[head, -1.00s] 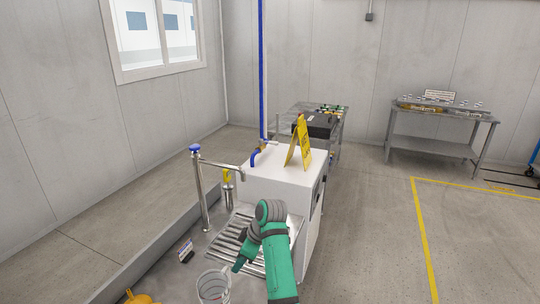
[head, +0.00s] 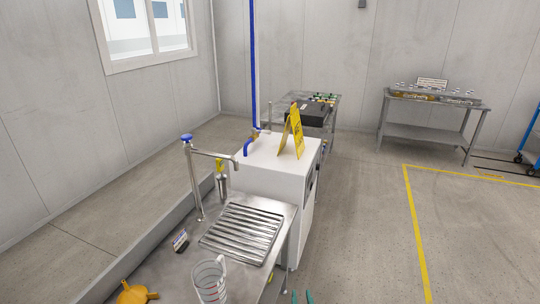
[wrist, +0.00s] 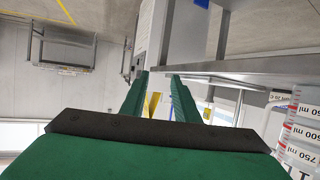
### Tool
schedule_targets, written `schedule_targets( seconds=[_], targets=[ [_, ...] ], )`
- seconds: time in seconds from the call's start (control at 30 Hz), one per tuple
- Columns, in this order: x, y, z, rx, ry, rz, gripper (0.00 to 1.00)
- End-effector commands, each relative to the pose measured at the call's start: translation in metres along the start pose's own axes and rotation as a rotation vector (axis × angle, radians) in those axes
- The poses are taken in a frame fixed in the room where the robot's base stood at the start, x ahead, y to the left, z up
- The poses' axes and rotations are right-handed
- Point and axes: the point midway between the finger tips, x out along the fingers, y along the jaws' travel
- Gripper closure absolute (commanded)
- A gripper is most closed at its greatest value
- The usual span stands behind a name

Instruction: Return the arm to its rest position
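My gripper (wrist: 160,85) shows in the wrist view with its two green fingers apart and nothing held between them. In the head view only two small green tips of my gripper (head: 302,297) show at the bottom edge, just right of the steel counter. The rest of my arm is out of the head view. A clear measuring jug (head: 209,281) with red marks stands on the counter, left of my gripper and apart from it. The jug (wrist: 300,130) also shows at the right edge of the wrist view, which is upside down.
The steel counter (head: 165,273) has a ribbed drainer (head: 242,233), a tap (head: 192,180) and a yellow funnel (head: 132,293). Beyond it a white cabinet (head: 265,180) carries a yellow folded sign (head: 291,135). The floor (head: 365,240) to the right is clear, with yellow lines.

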Motion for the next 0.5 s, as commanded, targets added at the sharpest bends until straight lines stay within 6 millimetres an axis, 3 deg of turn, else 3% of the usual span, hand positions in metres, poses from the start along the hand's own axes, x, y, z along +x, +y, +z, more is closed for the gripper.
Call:
schedule_targets(
  seconds=[0.1, 0.23, 0.37, 0.5],
  targets=[
    [-0.045, 0.035, 0.017, 0.051, 0.077, 0.11, 0.72],
    [-0.094, 0.056, 0.032, 0.076, 0.149, 0.194, 0.72],
    [-0.14, 0.053, 0.049, 0.075, 0.186, 0.225, 0.72],
    [-0.184, 0.031, 0.068, 0.063, 0.193, 0.217, 0.72]
  ],
)
